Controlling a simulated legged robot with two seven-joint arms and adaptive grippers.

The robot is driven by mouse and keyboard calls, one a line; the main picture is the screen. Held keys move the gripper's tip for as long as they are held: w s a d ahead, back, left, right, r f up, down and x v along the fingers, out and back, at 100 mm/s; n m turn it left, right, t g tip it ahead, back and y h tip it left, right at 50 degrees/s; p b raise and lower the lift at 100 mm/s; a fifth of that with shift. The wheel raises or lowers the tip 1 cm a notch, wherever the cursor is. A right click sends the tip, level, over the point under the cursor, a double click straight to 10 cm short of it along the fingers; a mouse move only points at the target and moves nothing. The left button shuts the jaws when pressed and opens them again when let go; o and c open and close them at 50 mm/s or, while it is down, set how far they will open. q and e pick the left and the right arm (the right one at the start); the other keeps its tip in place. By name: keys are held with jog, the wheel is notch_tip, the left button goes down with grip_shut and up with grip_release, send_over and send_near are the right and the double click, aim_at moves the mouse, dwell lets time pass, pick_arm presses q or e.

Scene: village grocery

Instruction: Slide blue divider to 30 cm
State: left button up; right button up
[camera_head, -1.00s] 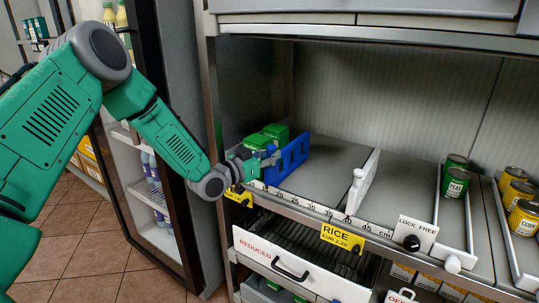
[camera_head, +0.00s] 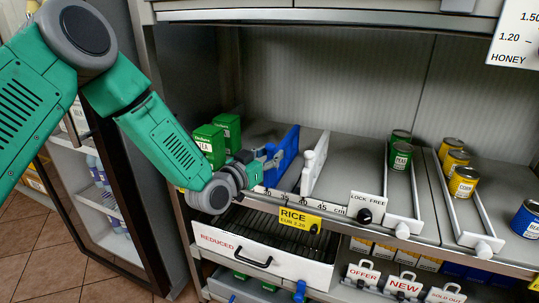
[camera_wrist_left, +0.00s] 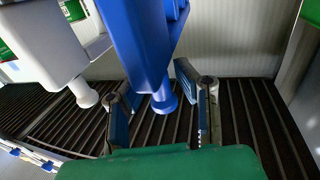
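The blue divider (camera_head: 289,146) stands upright on the shelf, left of a white divider (camera_head: 316,158) with a narrow gap between them. It also shows in the left wrist view (camera_wrist_left: 140,38), with its blue knob (camera_wrist_left: 163,102) hanging between my fingers. My left gripper (camera_head: 268,158) is at the divider's front end. In the wrist view its two fingers (camera_wrist_left: 160,108) are apart, with gaps to the knob. The cm scale (camera_head: 305,204) runs along the shelf's front edge. My gripper hides part of it, so I cannot tell which mark the divider lines up with.
Green tea boxes (camera_head: 209,143) stand left of my gripper. Green cans (camera_head: 400,156) and yellow cans (camera_head: 463,183) stand in lanes to the right. A "LOCK FREE" sign (camera_head: 367,200) with a black knob is at the front edge. A "REDUCED" drawer (camera_head: 260,254) is below.

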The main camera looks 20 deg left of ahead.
dwell(0.3)
pick_arm(q)
jog(key=v, duration=1.2)
jog(key=shift+f, duration=0.1)
jog(key=s+d+f+g+y, duration=0.1)
jog(key=s+f+g, duration=0.35)
jog(key=f, duration=0.45)
jog(key=s+d+f+g, duration=0.2)
jog(key=s+f+g, duration=0.3)
jog(key=f, duration=0.5)
jog(key=s+a+f+n+g+y, duration=0.1)
jog(key=s+f+g, duration=0.2)
jog(key=s, duration=0.8)
jog(key=s+a+f+n+g+y, duration=0.1)
jog(key=s+f+g+y, duration=0.1)
jog(key=s+f+g, duration=0.2)
jog(key=s+f, duration=0.3)
jog(key=s, duration=0.5)
jog(key=shift+a+f+y, duration=0.15)
jog(key=shift+a+y, duration=0.15)
jog(key=shift+a, duration=0.05)
